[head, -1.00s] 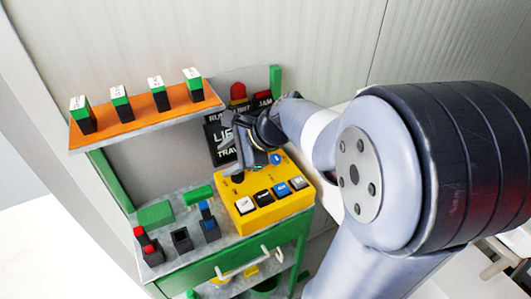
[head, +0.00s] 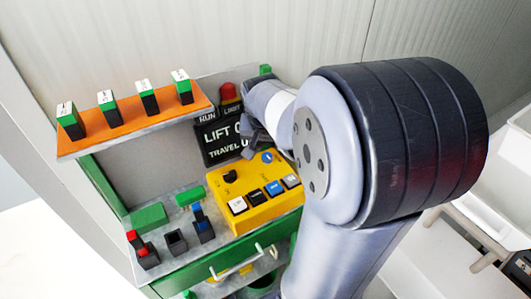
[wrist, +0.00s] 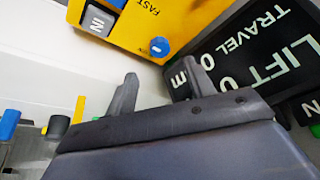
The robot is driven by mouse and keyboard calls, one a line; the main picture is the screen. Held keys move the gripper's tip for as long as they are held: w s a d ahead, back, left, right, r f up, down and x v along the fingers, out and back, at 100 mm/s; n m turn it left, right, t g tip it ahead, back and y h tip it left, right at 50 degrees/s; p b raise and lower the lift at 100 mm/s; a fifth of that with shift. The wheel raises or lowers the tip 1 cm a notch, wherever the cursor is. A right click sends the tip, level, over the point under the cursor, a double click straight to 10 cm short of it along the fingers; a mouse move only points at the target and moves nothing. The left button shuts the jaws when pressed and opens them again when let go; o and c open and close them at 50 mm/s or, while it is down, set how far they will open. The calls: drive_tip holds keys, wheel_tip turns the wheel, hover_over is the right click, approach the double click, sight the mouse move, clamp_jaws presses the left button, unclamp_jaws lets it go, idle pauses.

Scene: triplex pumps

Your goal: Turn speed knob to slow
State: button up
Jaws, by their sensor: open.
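The yellow control box (head: 250,208) stands on the cabinet top. My gripper (head: 250,138) is above and behind the box, in front of the black display, clear of the knob. In the wrist view my gripper (wrist: 160,75) has its two fingers apart with nothing between them. That view shows the yellow box (wrist: 190,18) with the word FAST and a blue round control (wrist: 158,47); the black knob is outside it.
The black display (head: 215,143) reads LIFT and TRAVEL behind the box, partly hidden by my gripper. An orange shelf (head: 130,132) with several green-topped blocks is at upper left. Small holders (head: 176,242) stand left of the box. A drawer handle (head: 236,266) is below.

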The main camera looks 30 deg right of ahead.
sight(267, 156)
drive_tip(key=x, duration=0.7)
drive_tip(key=shift+d+f, duration=0.1)
drive_tip(key=shift+f, duration=0.3)
drive_tip(key=shift+c, duration=0.2)
drive_tip(key=c, duration=0.9)
